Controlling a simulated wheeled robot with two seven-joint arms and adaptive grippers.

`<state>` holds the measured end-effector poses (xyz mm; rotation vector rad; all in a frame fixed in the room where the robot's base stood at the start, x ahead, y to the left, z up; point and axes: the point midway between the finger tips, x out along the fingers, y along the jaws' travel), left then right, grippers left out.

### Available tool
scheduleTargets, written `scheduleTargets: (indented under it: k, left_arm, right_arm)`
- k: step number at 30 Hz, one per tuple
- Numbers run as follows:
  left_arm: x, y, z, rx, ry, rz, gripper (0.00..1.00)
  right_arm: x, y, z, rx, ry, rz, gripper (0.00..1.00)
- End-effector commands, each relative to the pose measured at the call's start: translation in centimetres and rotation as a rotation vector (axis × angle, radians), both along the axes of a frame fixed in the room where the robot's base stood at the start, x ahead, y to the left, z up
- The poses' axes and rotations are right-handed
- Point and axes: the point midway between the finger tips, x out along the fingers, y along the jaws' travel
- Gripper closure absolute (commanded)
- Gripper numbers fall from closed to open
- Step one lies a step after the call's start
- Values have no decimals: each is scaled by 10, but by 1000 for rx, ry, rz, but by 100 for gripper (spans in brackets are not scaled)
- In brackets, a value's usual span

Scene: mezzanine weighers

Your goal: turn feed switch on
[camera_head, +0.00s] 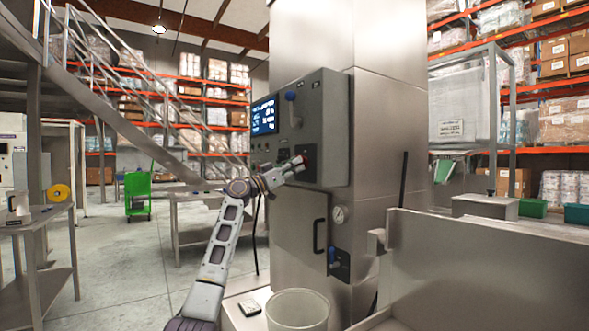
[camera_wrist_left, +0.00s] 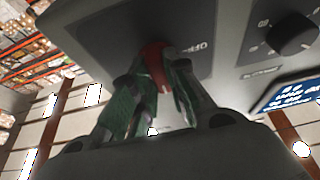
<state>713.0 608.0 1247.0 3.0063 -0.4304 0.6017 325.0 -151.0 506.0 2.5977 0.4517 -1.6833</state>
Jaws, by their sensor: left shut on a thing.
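A grey control box (camera_head: 335,120) is fixed to a steel column, with a lit blue screen (camera_head: 264,116) on its left side. A red switch knob (camera_wrist_left: 153,66) sits on a dark plate low on this box, beside a label reading OFF. My left gripper (camera_head: 301,162) reaches up to the plate, and its fingers are closed around the red knob. The fingers hide part of the knob, so I cannot tell which way it points. A black rotary knob (camera_wrist_left: 291,34) is apart from the fingers. My right gripper is not in view.
Floor at left is partly free.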

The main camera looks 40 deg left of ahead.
Motion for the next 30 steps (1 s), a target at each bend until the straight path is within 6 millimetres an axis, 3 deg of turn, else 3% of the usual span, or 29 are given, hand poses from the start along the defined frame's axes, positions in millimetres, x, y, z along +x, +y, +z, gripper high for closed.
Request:
scheduleTargets:
  k: [12,13,17,30]
  left_arm:
    - [1,-1,-3,8,4,-1,100]
    - [1,-1,-3,8,4,0,80]
    - [1,-1,-2,8,3,0,63]
    - [-1,0,-1,5,1,1,62]
  right_arm:
    - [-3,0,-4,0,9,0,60]
    - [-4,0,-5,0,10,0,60]
    - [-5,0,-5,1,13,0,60]
    - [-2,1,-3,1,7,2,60]
